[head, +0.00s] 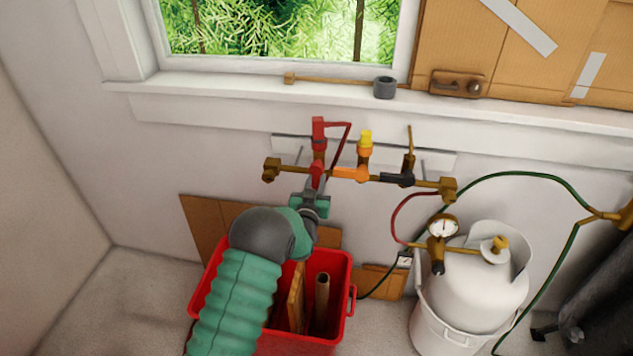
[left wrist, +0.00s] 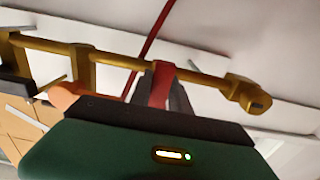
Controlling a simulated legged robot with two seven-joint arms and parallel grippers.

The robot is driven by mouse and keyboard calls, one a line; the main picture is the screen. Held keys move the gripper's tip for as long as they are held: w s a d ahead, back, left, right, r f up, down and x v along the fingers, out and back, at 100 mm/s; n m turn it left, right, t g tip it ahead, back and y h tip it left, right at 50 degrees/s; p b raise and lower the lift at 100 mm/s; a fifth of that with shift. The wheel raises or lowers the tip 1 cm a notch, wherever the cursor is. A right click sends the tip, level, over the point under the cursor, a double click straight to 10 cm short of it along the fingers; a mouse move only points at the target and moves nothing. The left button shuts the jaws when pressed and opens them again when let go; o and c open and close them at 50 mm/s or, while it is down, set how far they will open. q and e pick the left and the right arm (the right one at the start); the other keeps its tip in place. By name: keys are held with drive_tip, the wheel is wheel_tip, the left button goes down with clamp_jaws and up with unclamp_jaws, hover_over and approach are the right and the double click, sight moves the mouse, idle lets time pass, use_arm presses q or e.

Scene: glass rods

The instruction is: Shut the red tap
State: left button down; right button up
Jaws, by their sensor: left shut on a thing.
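The red tap (head: 318,135) is on a brass pipe (head: 333,172) under the window, with an upright red part above the pipe and a red part at and below it. My left gripper (head: 315,188) reaches up from below. It is shut on the red tap's lower part. In the left wrist view the red piece (left wrist: 161,86) sits between the grey fingers (left wrist: 172,98), just under the pipe (left wrist: 115,60). The fingers hide part of it. My right gripper is in neither view.
An orange tap with a yellow top (head: 365,142) and a black tap (head: 397,179) stand to the right. A thin red tube (head: 341,146) bends beside the red tap. Below are a red crate (head: 335,265) and a white gas cylinder (head: 480,285) with a gauge (head: 443,227).

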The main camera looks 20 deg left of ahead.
use_arm(q)
drive_tip(key=shift+m, duration=0.3)
drive_tip(key=shift+s+a+m+b, duration=0.1)
drive_tip(key=shift+a+m+b, duration=0.35)
drive_tip(key=shift+m, duration=0.35)
drive_tip(key=a+r+m+b, duration=0.1)
drive_tip(key=m, duration=0.3)
drive_tip(key=a+r+m+b, duration=0.1)
drive_tip(key=m, duration=0.3)
drive_tip(key=s+a+r+m+b, duration=0.1)
drive_tip(key=m, duration=0.4)
drive_tip(key=shift+a+r+m, duration=0.1)
drive_tip(key=shift+r+m, duration=0.15)
drive_tip(key=shift+m, duration=0.5)
drive_tip(key=shift+a+r+m, duration=0.1)
drive_tip(key=shift+r+m, duration=0.1)
drive_tip(key=shift+m, duration=0.55)
